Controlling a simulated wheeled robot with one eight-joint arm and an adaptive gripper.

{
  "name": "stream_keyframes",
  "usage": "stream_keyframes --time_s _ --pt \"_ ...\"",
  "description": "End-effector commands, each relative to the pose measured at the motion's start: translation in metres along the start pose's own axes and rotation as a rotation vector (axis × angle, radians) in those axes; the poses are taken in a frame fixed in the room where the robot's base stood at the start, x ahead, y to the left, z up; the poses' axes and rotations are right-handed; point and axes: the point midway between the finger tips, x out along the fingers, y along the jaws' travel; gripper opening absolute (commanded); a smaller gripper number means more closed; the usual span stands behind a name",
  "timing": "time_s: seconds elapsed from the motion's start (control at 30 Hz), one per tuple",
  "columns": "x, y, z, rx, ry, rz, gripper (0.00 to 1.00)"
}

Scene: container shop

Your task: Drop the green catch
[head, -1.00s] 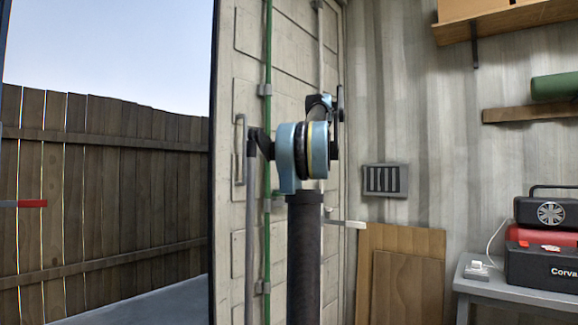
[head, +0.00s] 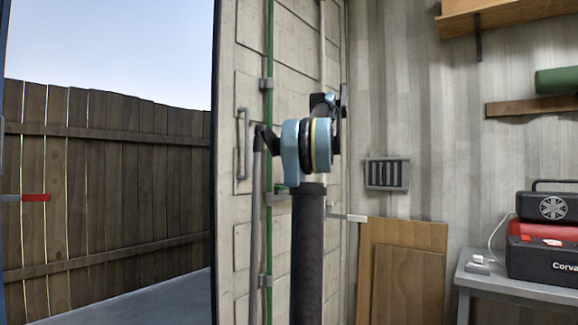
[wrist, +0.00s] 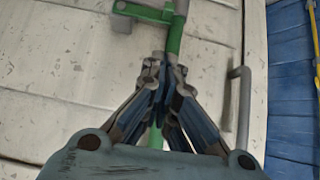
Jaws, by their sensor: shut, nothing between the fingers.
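A green rod (head: 269,110) runs upright on the pale panelled door. A short green piece (head: 281,188), perhaps the catch, shows beside it behind my arm. In the wrist view the green rod (wrist: 176,37) passes behind my fingers, and a green lever-like piece (wrist: 146,12) sticks out to its left near the top edge. My gripper (wrist: 164,68) is shut and empty, its tips in front of the rod and below that lever. I cannot tell whether the tips touch the rod. In the head view my arm hides the fingers.
A grey pull handle (head: 242,145) is on the door left of the rod; it also shows in the wrist view (wrist: 240,105). The doorway at left opens on a wooden fence (head: 110,190). Boards (head: 405,275) and a bench (head: 520,284) stand right.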

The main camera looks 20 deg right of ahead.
Motion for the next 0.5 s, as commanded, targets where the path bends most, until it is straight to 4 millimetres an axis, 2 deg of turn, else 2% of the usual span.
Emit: stream_keyframes --time_s 0.47,0.5 --pt "0.084 0.0 0.0 -0.001 0.0 -0.001 0.0" --pt "0.087 0.0 0.005 0.0 0.0 0.0 0.0"
